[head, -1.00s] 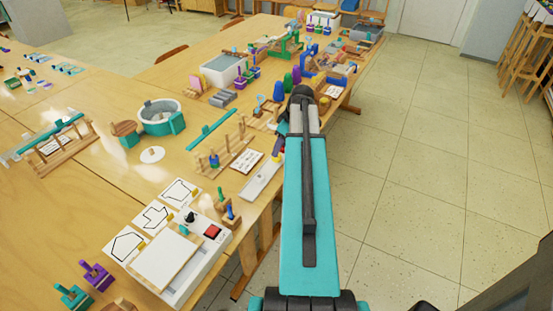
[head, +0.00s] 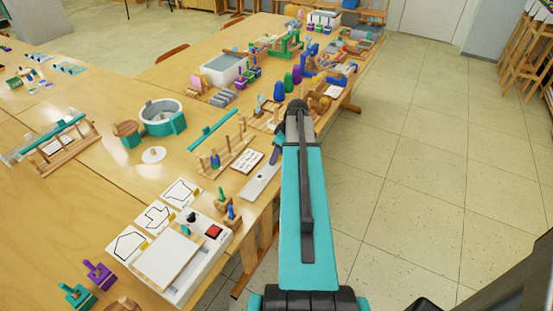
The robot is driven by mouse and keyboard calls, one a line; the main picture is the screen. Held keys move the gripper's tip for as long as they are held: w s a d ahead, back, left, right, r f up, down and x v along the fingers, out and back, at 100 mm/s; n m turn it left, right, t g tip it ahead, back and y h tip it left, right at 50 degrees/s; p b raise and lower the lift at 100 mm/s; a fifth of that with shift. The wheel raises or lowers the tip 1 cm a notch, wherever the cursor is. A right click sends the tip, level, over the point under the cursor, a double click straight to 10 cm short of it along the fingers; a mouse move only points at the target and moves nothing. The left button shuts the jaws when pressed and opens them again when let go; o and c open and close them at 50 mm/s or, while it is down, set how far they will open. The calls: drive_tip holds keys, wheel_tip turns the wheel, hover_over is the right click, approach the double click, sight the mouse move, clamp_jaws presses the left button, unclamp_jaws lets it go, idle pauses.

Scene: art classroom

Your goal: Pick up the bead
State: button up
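I cannot single out the bead with certainty. A small blue bead-like piece (head: 215,158) sits on a peg of the wooden peg rack (head: 232,160), left of my arm. My teal arm reaches forward along the table's right edge. A small dark purple-blue part (head: 275,156) shows at the left side of the arm, over the far end of a light grey tray (head: 258,186); it may belong to my wrist. My fingertips cannot be made out, and the arm hides part of the table edge behind it.
A white box (head: 206,262) with a red button stands at the near table edge, beside outline cards (head: 182,193). Coloured cones (head: 279,90) and many small items crowd the far end. The floor (head: 430,170) at right is clear.

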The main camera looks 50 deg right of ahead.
idle(0.3)
drive_tip(key=c, duration=1.1)
drive_tip(key=shift+r, duration=0.2)
drive_tip(key=shift+r+b, duration=0.55)
drive_tip(key=shift+r, duration=0.6)
drive_tip(key=s+a+r+b, duration=0.1)
drive_tip(key=s+a+b, duration=0.1)
drive_tip(key=s, duration=0.4)
drive_tip(key=s+a+b, duration=0.2)
drive_tip(key=s+b, duration=0.1)
drive_tip(key=s, duration=0.3)
drive_tip(key=shift+s+a+r, duration=0.25)
drive_tip(key=shift+s+r, duration=0.1)
drive_tip(key=b, duration=0.3)
drive_tip(key=shift+s, duration=0.25)
drive_tip(key=b, duration=0.3)
drive_tip(key=s+b, duration=0.1)
drive_tip(key=b, duration=0.2)
drive_tip(key=shift+s+a+r, duration=0.1)
drive_tip(key=shift+a, duration=0.2)
